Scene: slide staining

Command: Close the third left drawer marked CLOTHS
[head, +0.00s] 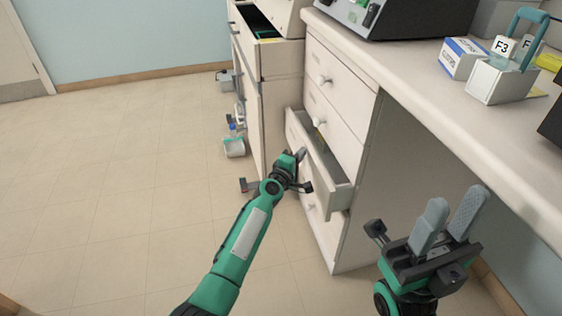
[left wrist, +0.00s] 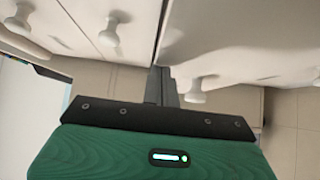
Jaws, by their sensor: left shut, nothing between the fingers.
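The third drawer (head: 338,196) of the white desk pedestal stands partly open; its CLOTHS marking is not readable. In the left wrist view the shut fingers (left wrist: 161,86) point at white drawer fronts with round knobs (left wrist: 196,91). My right gripper (head: 457,197) is open and empty, at the lower right, apart from the drawer.
Closed drawers (head: 321,80) lie above the open one, and another is below. A neighbouring cabinet (head: 247,50) has an open top drawer. A grey dustpan (head: 234,148) is by the cabinet side. The desktop (head: 420,75) holds boxes and equipment. The floor at left is clear.

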